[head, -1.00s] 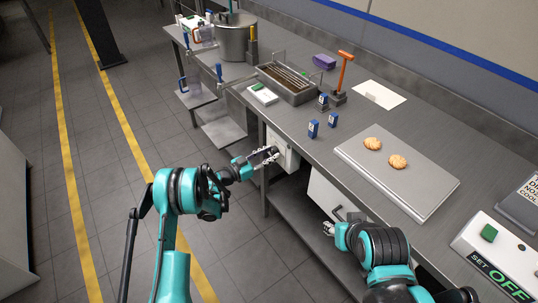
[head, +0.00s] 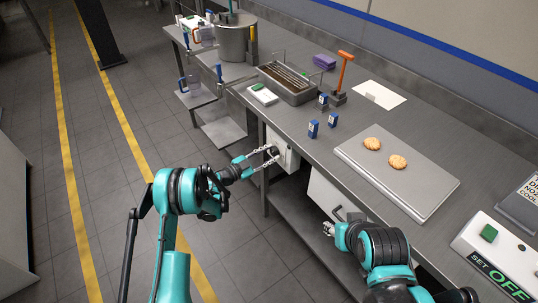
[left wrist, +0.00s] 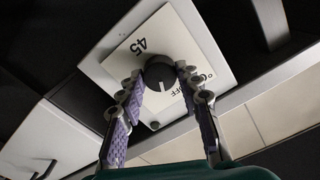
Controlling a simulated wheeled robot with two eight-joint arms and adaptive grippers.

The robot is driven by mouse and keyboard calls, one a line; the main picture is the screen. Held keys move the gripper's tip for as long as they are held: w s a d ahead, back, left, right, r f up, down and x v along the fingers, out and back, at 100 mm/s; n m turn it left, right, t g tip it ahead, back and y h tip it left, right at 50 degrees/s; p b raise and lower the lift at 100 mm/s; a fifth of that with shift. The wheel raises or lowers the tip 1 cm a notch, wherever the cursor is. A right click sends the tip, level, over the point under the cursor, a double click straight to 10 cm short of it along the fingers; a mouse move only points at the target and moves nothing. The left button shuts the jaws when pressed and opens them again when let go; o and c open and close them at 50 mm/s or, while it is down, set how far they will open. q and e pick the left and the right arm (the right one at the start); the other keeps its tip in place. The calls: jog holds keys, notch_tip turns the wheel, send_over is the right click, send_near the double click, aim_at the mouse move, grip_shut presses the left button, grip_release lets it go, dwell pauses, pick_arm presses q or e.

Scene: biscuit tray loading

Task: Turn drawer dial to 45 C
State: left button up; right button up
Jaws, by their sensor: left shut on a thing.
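The dial is a round black knob (left wrist: 160,73) on a white plate (left wrist: 116,62) marked "45" and "OFF". In the left wrist view, "45" is at the upper left and "OFF" at the lower right. A pale pointer line shows on the knob's lower part, away from "45". In the head view the white dial box (head: 289,157) is on the table's front, below the top. My left gripper (head: 272,153) is shut on the knob, one finger on each side. My right gripper (head: 328,229) is low before the table; its small fingers do not show clearly.
A white drawer front (head: 325,196) with a dark handle is right of the dial.

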pick_arm(q)
jog(key=m, duration=1.5)
jog(key=shift+m, duration=0.3)
jog(key=m, duration=0.3)
jog(key=shift+m, duration=0.3)
jog(key=m, duration=0.4)
jog(key=shift+m, duration=0.3)
jog(key=m, duration=0.3)
jog(key=shift+m, duration=1.9)
